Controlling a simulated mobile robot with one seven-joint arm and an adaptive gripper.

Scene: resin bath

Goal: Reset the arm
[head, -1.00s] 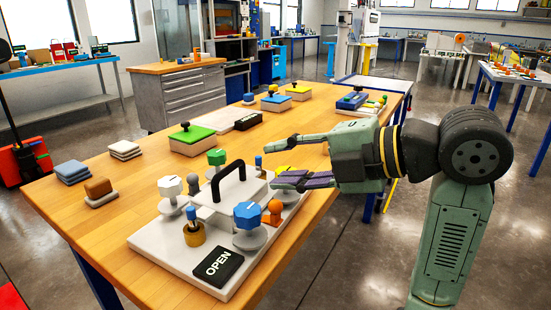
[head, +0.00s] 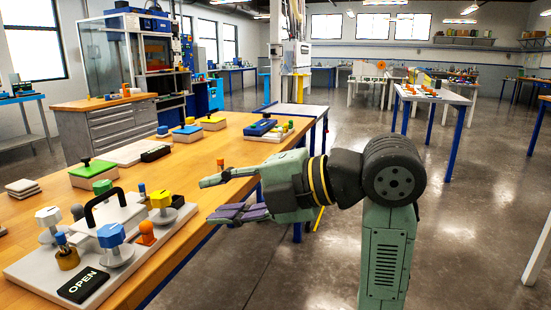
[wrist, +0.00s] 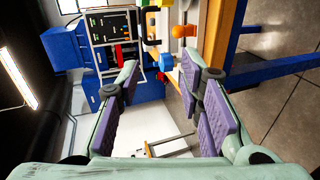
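My gripper (head: 222,197) is open and empty in the head view. Its fingers point left, at the right edge of the wooden table (head: 210,150), beside the white tray board. In the wrist view my gripper (wrist: 165,95) shows two spread fingers with purple pads and nothing between them. My green arm reaches in from the right of the head view.
Lidded boxes stand farther back, including a green-lidded one (head: 93,172). Open floor lies right of the table.

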